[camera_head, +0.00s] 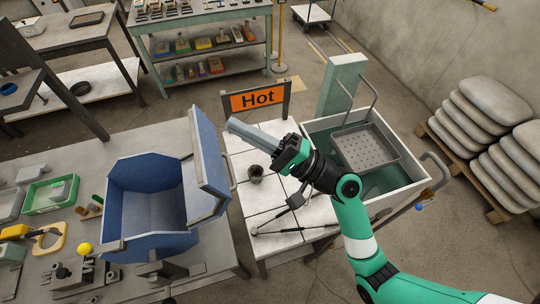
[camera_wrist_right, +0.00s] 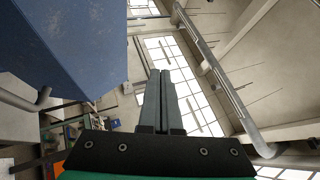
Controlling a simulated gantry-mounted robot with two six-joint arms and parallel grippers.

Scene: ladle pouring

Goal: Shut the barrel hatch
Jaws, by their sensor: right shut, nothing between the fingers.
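The blue barrel (camera_head: 140,232) stands open on the left workbench, its hollow inside showing. Its blue hatch (camera_head: 210,155) stands raised along the barrel's right side, so the hatch is open. My right gripper (camera_head: 232,124) is shut and empty, its fingertips just right of the hatch's upper part in the head view. I cannot tell whether they touch it. In the right wrist view the closed fingers (camera_wrist_right: 160,75) point away from the camera, and a blue panel, apparently the hatch (camera_wrist_right: 75,45), fills the upper left with a grey handle (camera_wrist_right: 30,102) below it. My left gripper is not in view.
An orange "Hot" sign (camera_head: 252,100) stands behind a white-topped table (camera_head: 268,205) with a small dark cup (camera_head: 256,174). A water tank with a perforated tray (camera_head: 366,148) is to the right. A green bin (camera_head: 50,194) and tools lie left of the barrel.

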